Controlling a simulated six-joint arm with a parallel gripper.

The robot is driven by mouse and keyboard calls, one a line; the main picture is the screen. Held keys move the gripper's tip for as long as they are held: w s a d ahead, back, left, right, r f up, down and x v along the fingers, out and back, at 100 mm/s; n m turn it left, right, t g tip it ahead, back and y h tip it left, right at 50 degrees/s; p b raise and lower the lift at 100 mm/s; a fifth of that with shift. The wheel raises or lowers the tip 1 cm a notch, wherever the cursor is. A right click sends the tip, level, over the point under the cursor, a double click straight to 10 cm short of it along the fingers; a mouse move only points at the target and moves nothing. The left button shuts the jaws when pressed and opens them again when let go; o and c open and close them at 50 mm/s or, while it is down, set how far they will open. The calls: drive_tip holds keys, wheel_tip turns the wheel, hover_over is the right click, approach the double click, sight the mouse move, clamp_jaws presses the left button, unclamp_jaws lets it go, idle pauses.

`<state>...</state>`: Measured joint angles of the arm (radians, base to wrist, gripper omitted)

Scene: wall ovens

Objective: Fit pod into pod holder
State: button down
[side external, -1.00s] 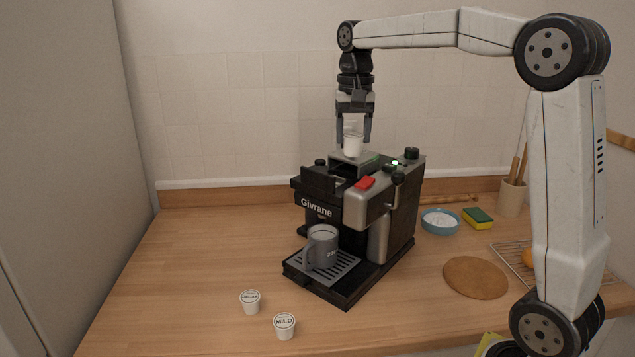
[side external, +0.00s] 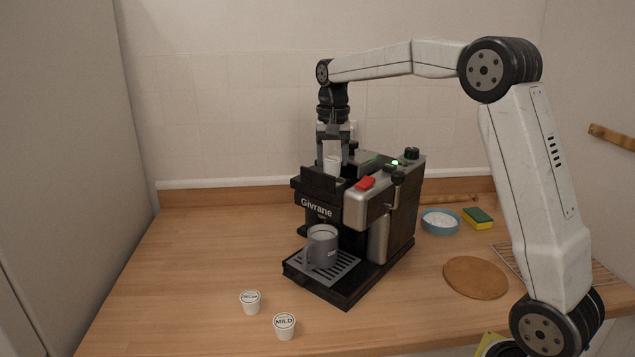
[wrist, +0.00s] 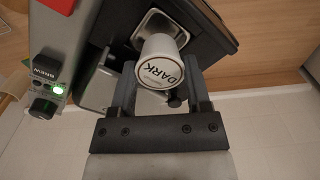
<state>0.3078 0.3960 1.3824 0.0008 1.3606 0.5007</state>
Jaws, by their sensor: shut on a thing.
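My gripper (side external: 333,160) is shut on a white pod low over the top of the black coffee machine (side external: 385,215). The pod (side external: 333,162) is partly hidden by the fingers and the machine in the side view. In the wrist view the pod (wrist: 160,65) shows its "DARK" lid, between the fingers. The pod holder (wrist: 158,24) is a metal-rimmed opening just beyond the pod, partly covered by it. The pod overlaps the rim in view; I cannot tell whether it is inside.
A grey mug (side external: 322,247) stands on the drip tray. Two more pods, DECAF (side external: 250,302) and MILD (side external: 285,326), stand on the counter in front. A blue bowl (side external: 440,221), a sponge (side external: 478,217) and a round board (side external: 475,278) lie to the right.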

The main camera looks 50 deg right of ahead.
sight(332, 159)
drive_tip(key=shift+f, duration=1.3)
drive_tip(key=shift+f, duration=0.1)
drive_tip(key=shift+c, duration=1.6)
unclamp_jaws()
wheel_tip(332, 159, up, 12)
